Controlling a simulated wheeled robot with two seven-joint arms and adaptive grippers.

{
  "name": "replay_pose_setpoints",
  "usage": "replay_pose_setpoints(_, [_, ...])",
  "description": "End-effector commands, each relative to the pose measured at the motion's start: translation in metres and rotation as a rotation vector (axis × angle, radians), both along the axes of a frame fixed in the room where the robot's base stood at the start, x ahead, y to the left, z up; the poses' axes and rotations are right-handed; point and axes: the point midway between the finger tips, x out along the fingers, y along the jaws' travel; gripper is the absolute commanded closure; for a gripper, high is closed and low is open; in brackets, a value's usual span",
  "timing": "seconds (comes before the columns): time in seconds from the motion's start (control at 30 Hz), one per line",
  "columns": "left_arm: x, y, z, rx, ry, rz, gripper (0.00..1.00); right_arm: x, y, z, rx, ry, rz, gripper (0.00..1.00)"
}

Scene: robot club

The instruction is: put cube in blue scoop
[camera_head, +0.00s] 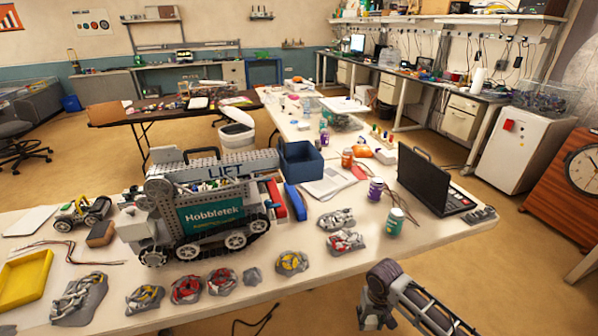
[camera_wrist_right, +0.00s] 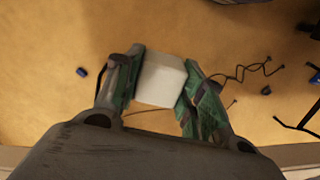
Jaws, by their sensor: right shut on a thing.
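My right gripper (camera_head: 376,312) is low in the head view, in front of the table's near edge. In the right wrist view my right gripper (camera_wrist_right: 160,88) is shut on a whitish cube (camera_wrist_right: 161,80), held between its green-padded fingers with the floor below. The cube is not clearly visible in the head view. A dark blue open box (camera_head: 301,165) stands on the table, with a brighter blue long piece (camera_head: 296,203) in front of it. I cannot tell whether these two are one scoop. My left gripper is not in view.
A grey model vehicle (camera_head: 205,212) stands left of the blue things. Several small part piles lie along the near edge. A black laptop (camera_head: 424,181), a purple bottle (camera_head: 375,189) and a green-white bottle (camera_head: 395,222) are on the right. A yellow tray (camera_head: 24,279) lies far left.

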Motion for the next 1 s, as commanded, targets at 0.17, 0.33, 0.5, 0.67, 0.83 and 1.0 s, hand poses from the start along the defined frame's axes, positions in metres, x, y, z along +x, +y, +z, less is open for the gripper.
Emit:
replay_pose_setpoints(0.17, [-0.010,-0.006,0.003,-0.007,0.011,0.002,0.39,0.022,0.004,0.020,0.001,-0.005,0.001,0.84])
replay_pose_setpoints(0.33, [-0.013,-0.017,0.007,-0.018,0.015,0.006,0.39,0.047,0.009,0.046,0.002,-0.004,0.003,0.84])
replay_pose_setpoints(0.5, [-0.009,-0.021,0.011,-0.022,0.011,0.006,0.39,0.072,0.015,0.075,0.005,-0.003,0.012,0.84])
replay_pose_setpoints(0.67, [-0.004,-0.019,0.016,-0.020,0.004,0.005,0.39,0.094,0.023,0.103,0.009,-0.001,0.022,0.84])
replay_pose_setpoints(0.83, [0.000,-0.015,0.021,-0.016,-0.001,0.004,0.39,0.116,0.033,0.135,0.014,0.000,0.036,0.84])
replay_pose_setpoints(1.0, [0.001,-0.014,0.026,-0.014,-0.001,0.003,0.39,0.135,0.044,0.168,0.019,0.002,0.057,0.84])
